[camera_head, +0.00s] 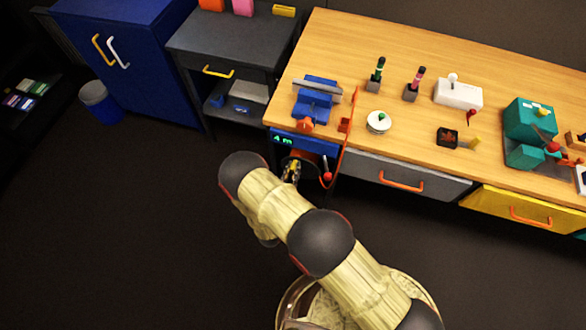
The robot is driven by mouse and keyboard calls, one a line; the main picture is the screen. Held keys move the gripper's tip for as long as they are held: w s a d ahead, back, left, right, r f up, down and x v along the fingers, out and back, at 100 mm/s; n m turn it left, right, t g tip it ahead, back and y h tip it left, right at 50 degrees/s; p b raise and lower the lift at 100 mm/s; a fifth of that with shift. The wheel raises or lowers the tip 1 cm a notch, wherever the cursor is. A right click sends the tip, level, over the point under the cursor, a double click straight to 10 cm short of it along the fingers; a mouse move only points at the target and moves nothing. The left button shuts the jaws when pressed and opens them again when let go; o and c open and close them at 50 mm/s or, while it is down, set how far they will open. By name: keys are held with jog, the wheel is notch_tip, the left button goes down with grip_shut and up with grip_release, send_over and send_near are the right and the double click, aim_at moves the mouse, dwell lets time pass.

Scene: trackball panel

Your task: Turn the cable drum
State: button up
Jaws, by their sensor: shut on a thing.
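The cable drum (312,164) is a dark round shape below the blue housing (318,146) at the bench's left front corner. The housing has a green display that seems to read "4 m". An orange cable (346,135) hangs from the bench top past the front edge beside the drum. A red knob (327,176) shows at the drum's right. My gripper (291,172) is at the drum's left side, shut on part of it. The exact part it holds is too small to tell, and my arm hides some of the area below.
The wooden bench carries a blue vise (315,99), a white round button base (378,123), a white switch box (458,94) and a teal machine (529,119). A grey drawer (410,178) and a yellow drawer (520,207) are right of the drum. The floor in front is clear.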

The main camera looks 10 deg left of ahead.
grip_shut()
jog(key=shift+s, duration=0.1)
dwell(0.5)
